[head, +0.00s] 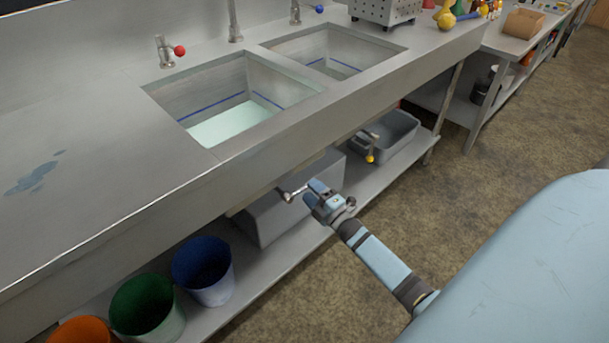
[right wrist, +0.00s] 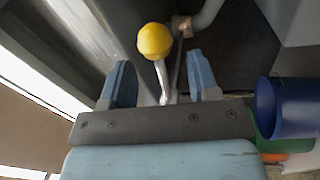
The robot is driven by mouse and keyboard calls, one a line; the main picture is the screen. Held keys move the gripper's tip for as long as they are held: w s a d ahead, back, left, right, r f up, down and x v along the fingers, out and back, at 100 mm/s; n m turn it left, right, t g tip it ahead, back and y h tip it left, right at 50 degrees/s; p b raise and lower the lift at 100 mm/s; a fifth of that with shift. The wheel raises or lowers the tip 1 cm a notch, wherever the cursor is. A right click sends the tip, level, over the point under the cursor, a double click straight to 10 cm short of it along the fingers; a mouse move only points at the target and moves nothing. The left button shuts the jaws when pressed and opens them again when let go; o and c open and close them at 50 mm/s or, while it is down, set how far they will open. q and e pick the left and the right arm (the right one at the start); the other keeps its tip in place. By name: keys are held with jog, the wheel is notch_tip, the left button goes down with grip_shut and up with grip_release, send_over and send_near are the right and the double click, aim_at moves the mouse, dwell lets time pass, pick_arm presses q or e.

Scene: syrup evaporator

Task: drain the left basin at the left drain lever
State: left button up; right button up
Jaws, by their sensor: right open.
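The left basin (head: 228,122) holds pale liquid, its surface below a blue line on the walls. Under it, the left drain lever shows in the right wrist view as a yellow knob (right wrist: 154,40) on a pale metal stem. My right gripper (head: 314,193) is open under the counter's front, beside the drain pipe (head: 290,193). In the right wrist view the lever's stem lies between the two open fingers (right wrist: 162,82), with the knob out past the tips. In the head view my gripper hides this knob. My left gripper is out of view.
The right drain lever (head: 370,157) also has a yellow knob, with a grey tub (head: 397,124) near it on the lower shelf. A grey bin (head: 262,220) stands below the left drain. Blue (head: 205,270), green (head: 147,305) and orange (head: 83,332) buckets stand left.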

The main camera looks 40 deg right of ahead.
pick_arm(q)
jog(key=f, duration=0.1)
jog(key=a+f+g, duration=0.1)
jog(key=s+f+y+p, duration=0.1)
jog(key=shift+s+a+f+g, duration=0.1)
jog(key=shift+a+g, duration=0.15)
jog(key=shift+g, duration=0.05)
pick_arm(e)
jog(key=s+f, duration=0.1)
jog(key=s, duration=0.8)
jog(key=shift+s+d+f, duration=0.15)
jog(key=shift+d+f, duration=0.1)
jog(key=shift+f, duration=0.15)
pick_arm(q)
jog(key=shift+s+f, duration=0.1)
pick_arm(e)
jog(key=shift+s, duration=0.1)
